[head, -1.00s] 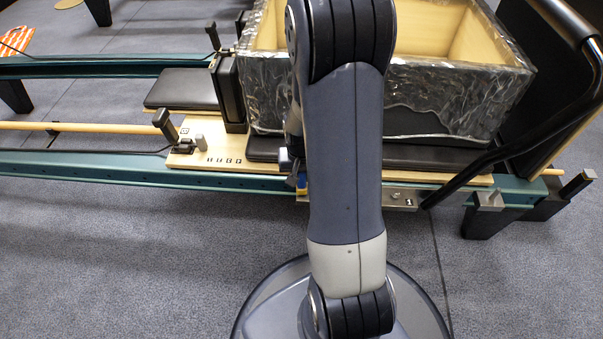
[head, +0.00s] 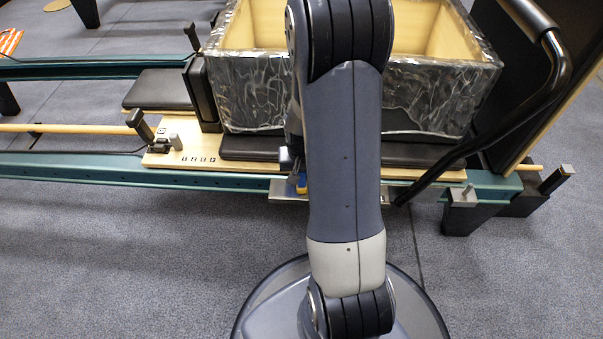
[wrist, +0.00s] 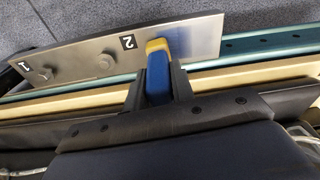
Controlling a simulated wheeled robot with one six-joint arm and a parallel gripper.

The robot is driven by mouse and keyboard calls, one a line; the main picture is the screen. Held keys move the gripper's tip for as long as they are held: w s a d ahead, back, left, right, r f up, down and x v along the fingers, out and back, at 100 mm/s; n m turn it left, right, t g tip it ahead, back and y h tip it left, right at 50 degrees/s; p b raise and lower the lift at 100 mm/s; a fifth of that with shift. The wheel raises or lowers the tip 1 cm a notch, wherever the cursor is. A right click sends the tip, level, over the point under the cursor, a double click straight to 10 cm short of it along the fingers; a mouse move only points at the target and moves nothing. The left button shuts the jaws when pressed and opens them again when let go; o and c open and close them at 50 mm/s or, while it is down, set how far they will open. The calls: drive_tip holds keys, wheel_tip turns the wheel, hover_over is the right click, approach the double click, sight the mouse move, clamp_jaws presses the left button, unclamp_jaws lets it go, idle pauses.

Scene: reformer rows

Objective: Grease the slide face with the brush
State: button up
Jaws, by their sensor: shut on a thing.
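The slide face is a flat metal plate (wrist: 110,62) with two round bolts and labels 1 and 2, fixed along the rail. In the head view its left part (head: 284,194) shows beside my arm. My gripper (wrist: 158,82) is shut on a brush with a blue handle (wrist: 157,75) and a yellow end (wrist: 158,46). The yellow end is over the plate, just right of label 2; I cannot tell if it touches. A bluish patch shows on the plate there. In the head view the brush (head: 302,184) shows small, and my arm hides most of the gripper.
A marbled black open box (head: 250,97) stands on the carriage above the rail (head: 90,168). A black curved bar (head: 470,140) comes down near the plate's right end. A wooden board with a lever (head: 185,150) is at left.

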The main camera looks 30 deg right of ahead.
wheel_tip(320, 180, up, 3)
drive_tip(key=shift+f+p, duration=0.15)
drive_tip(key=shift+p, duration=0.75)
wheel_tip(320, 180, up, 5)
drive_tip(key=p, duration=0.4)
drive_tip(key=shift+r, duration=0.2)
